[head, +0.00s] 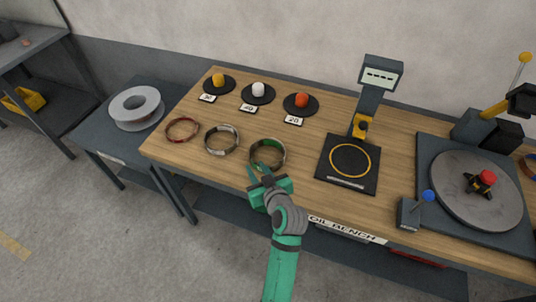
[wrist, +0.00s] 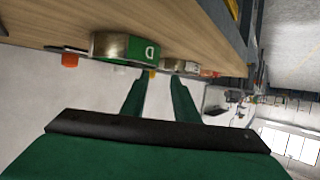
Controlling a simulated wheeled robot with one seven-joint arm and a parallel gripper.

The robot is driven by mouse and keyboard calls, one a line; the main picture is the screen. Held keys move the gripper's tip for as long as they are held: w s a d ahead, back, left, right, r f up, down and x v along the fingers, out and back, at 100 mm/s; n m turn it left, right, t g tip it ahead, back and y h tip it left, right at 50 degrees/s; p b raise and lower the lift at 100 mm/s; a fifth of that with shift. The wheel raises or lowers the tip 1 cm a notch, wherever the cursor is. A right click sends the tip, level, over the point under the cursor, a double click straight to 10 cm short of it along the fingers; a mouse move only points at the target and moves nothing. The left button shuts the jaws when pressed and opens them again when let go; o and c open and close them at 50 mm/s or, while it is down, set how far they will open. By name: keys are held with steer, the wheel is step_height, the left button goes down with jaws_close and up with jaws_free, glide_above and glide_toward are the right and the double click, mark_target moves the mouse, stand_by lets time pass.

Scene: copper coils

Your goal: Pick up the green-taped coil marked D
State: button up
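The green-taped coil (head: 270,141) is a metal ring lying on the wooden bench near its front edge, the rightmost of three rings. In the wrist view the green tape (wrist: 143,48) shows a white letter D. My gripper (head: 258,168) is at the front side of this coil in the head view. In the wrist view my gripper (wrist: 160,76) has its two green fingers apart, with nothing between them. The coil lies beyond the fingertips and to their left there. Whether a fingertip touches it I cannot tell.
A white-taped coil (head: 222,154) and a red coil (head: 181,141) lie to the left. Black discs with yellow, white and orange knobs line the back. A scale (head: 335,177) stands right, then a turntable (head: 460,205). The bench's front edge (head: 225,190) is close to my arm.

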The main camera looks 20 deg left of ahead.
mark_target(252, 161)
steer(key=shift+w+d+x, duration=0.1)
steer(key=shift+d+x, duration=0.05)
steer(key=shift+x, duration=1.55)
steer(key=shift+w+d+x, duration=0.1)
steer(key=shift+x, duration=1.6)
steer(key=shift+f, duration=0.1)
jaws_close()
steer(key=shift+s+f, duration=0.1)
steer(key=shift+f, duration=0.15)
steer(key=shift+s+a, duration=0.1)
